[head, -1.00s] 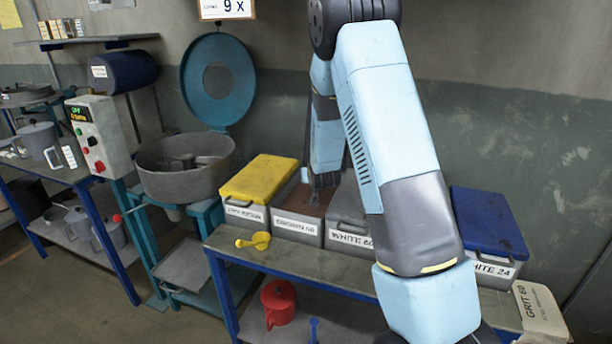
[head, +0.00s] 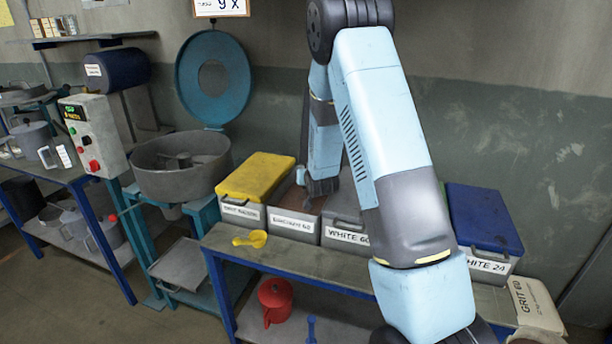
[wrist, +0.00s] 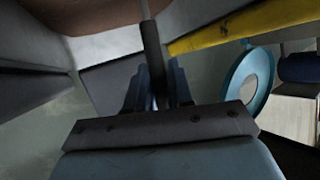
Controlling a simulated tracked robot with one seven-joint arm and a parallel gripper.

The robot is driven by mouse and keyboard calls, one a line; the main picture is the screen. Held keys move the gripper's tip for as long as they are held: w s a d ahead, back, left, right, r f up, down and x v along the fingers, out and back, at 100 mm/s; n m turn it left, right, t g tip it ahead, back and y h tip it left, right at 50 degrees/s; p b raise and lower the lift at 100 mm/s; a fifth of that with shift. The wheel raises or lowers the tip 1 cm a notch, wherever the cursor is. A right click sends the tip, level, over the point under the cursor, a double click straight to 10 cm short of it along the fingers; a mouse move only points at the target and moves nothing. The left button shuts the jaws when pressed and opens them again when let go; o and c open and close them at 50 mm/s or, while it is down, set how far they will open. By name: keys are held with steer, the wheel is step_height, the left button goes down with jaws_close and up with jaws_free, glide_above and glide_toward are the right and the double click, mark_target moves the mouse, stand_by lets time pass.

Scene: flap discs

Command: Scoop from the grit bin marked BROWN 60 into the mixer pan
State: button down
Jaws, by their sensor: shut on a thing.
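The bin (head: 293,225) with a blurred label that seems to read BROWN 60 is open, with brown grit (head: 297,198) inside. It stands between the yellow-lidded bin (head: 255,178) and the WHITE 60 bin (head: 346,232). My gripper (head: 320,186) is over the brown bin. In the wrist view it is shut on a dark handle (wrist: 152,50), which runs toward the brown grit (wrist: 95,12). The handle's far end is not clear. The mixer pan (head: 150,178) is left of the bins, open, with paddles inside. Its teal round lid (head: 237,88) is raised.
A yellow scoop (head: 250,239) lies on the bench in front of the bins. A blue-lidded WHITE 24 bin (head: 485,218) and a GRIT 60 bag (head: 535,303) are at right. A control box (head: 95,135) stands left of the pan.

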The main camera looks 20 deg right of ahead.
steer(key=s+d+r+m+t, duration=0.1)
steer(key=s+d+r+t, duration=0.1)
steer(key=r, duration=0.3)
steer(key=s+d+r+m+t+y, duration=0.1)
steer(key=s+d+r+m+t, duration=0.1)
steer(key=r, duration=0.3)
steer(key=shift+d+r+m+y, duration=0.2)
steer(key=shift+d+m+y, duration=0.1)
steer(key=shift+d, duration=0.25)
stand_by(0.8)
steer(key=c, duration=1.5)
jaws_free()
jaws_close()
